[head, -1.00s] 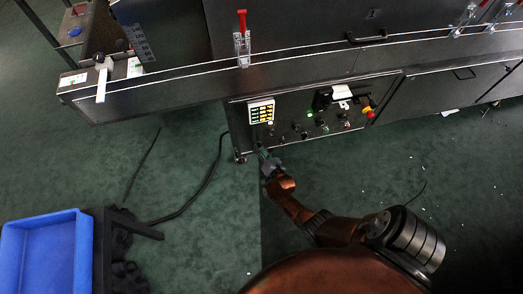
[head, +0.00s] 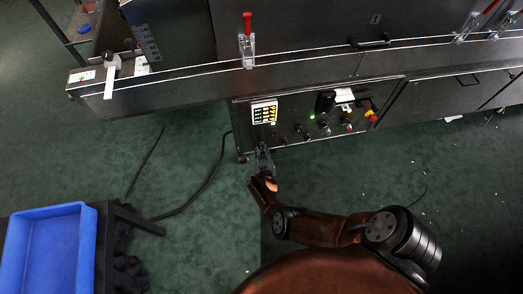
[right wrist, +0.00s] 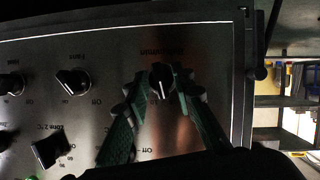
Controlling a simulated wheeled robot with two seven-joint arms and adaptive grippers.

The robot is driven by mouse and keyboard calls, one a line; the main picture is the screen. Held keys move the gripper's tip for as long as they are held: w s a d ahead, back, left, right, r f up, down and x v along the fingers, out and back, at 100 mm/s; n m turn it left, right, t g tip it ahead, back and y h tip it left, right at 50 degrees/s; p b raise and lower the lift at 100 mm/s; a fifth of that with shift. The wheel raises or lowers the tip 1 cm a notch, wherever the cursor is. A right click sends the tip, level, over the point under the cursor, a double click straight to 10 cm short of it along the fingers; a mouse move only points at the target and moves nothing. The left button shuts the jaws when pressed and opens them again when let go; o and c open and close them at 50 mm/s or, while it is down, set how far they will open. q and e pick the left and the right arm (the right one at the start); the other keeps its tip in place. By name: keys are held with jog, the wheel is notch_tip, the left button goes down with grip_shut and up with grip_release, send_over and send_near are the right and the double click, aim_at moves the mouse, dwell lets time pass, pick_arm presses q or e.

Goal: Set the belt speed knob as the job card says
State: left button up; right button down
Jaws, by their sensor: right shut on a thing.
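The control panel (head: 300,142) is low on the dryer's front. In the right wrist view a dark knob (right wrist: 160,80) with a light pointer mark sits between the fingertips of my right gripper (right wrist: 162,88). The gripper is shut on this knob. The label beside it is upside down and too blurred to read fully. In the head view my right gripper (head: 263,158) is at the panel's left lower part. A white paper (head: 343,96) is at the panel's top; its writing is too small to read, and I cannot tell whether it is the job card. My left gripper is out of view.
A white-framed display (head: 264,112) with yellow and green rows is above the gripper. Other knobs, including one marked Fans (right wrist: 72,82), are beside the held one. A red emergency button (head: 372,117) is at the right. A blue bin (head: 82,250) is at lower left.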

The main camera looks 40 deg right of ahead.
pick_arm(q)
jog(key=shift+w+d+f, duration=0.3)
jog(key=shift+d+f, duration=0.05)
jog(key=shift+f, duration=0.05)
pick_arm(e)
jog(key=shift+n, duration=0.5)
jog(key=shift+h, duration=0.3)
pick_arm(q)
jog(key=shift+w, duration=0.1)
pick_arm(e)
jog(key=c, duration=2)
grip_release()
jog(key=shift+w+a+r, duration=0.1)
jog(key=shift+w+r, duration=0.1)
jog(key=shift+r, duration=0.3)
jog(key=shift+s+r, duration=0.15)
jog(key=shift+r, duration=4.3)
